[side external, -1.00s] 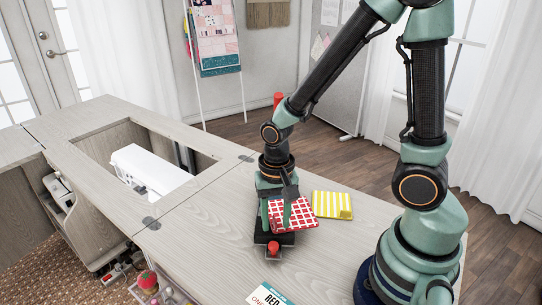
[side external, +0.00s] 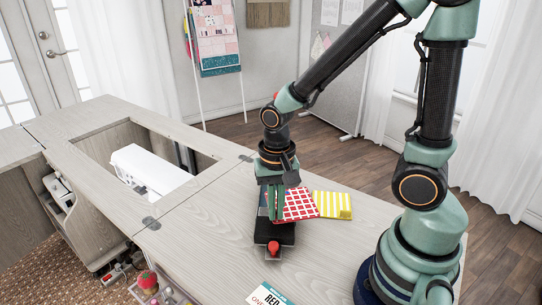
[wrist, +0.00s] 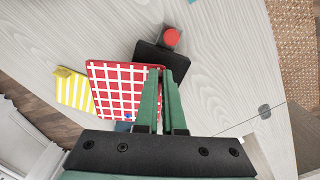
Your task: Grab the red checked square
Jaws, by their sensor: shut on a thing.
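The red checked square (side external: 299,204) is a red cloth piece with a white grid, over the table's right part in the side view. It also shows in the wrist view (wrist: 118,88), left of the fingers. My gripper (side external: 271,215) is shut on the square's edge, with its green fingers close together; the fingers show in the wrist view too (wrist: 167,72). The part between the fingers is hidden. I cannot tell whether the square is clear of the tabletop.
A yellow striped piece (side external: 332,205) lies close to the red one. A black block with a red knob (side external: 274,248) stands in front of my gripper. A printed card (side external: 268,296) lies near the front edge. Tabletop (side external: 205,235) on the left is bare.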

